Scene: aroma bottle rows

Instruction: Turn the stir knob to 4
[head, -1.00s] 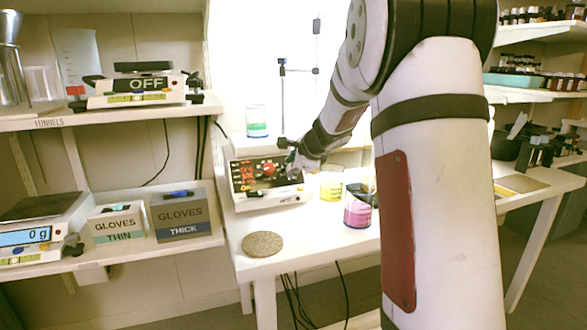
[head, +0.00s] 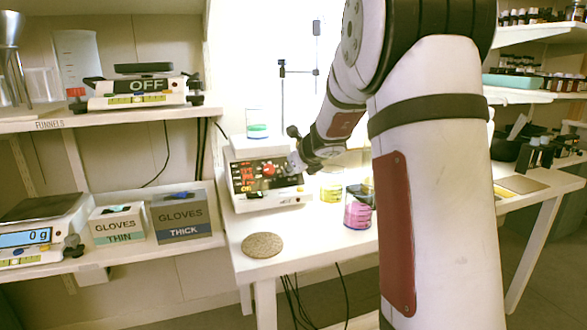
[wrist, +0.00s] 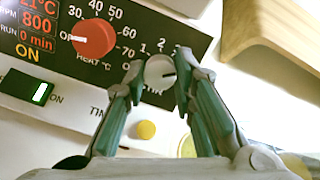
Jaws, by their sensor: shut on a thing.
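The stir knob (wrist: 160,71) is a small pale grey round knob on the black panel of the hotplate stirrer, in the middle of the wrist view. Numbers 1, 2 and 3 show above it; the rest of its scale is hidden by my right finger. A dark mark shows on its face, but I cannot tell which number it points to. My gripper (wrist: 161,78) is shut on the knob, one green-grey finger on each side. In the head view my gripper (head: 294,163) is at the right part of the panel of the stirrer (head: 262,203) and covers the knob.
The red heat knob (wrist: 93,38) is left of my fingers. A lit ON switch (wrist: 40,93) and a yellow button (wrist: 146,130) are below. Beakers with yellow (head: 331,190) and pink liquid (head: 358,215) stand right of the stirrer. A round cork mat (head: 262,245) lies in front.

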